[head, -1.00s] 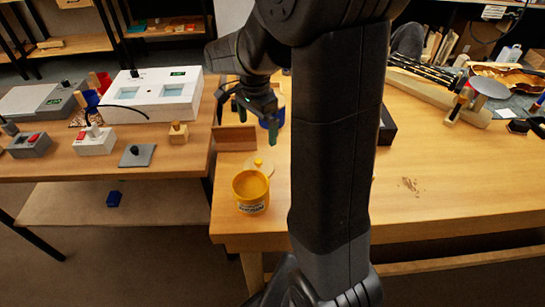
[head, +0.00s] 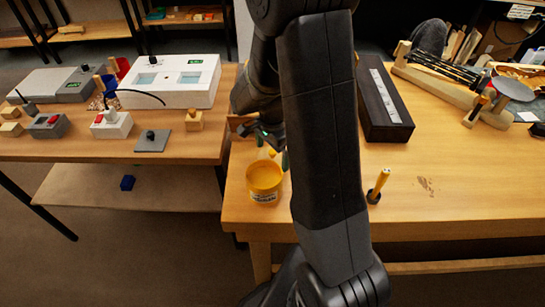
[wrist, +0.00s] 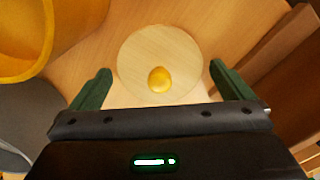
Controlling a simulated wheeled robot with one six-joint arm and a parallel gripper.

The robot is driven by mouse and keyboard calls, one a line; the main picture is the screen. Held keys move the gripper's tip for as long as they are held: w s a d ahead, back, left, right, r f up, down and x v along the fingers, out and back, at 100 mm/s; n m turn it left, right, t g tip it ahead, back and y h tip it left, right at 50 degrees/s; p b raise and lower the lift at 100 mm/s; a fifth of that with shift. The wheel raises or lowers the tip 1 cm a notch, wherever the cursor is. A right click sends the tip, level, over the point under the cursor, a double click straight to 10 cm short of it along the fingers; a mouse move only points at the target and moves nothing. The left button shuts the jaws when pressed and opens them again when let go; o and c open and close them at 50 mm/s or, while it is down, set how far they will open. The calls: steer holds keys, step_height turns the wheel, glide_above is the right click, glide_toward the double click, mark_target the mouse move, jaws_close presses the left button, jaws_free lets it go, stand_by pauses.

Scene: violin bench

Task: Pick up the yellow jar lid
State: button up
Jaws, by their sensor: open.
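The jar lid (wrist: 158,52) is a pale, wood-coloured disc with a yellow knob in its middle. It lies flat on the bench in the wrist view. In the head view its yellow knob (head: 272,153) shows just behind the jar, and most of the disc is hidden. My gripper (wrist: 158,72) is open and empty, with one green finger on each side of the knob's line. In the head view my gripper (head: 272,149) is low over the lid, partly hidden by my arm. The open yellow jar (head: 265,182) stands in front; it also fills the wrist view's upper left (wrist: 20,35).
A brown wooden piece (wrist: 295,65) stands to the right of the lid in the wrist view. In the head view, a long dark case (head: 383,105) and a wooden-handled tool (head: 379,185) stand right of my arm. The bench's right front is mostly clear.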

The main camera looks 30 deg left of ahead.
steer(key=c, duration=0.8)
steer(key=shift+c, duration=0.2)
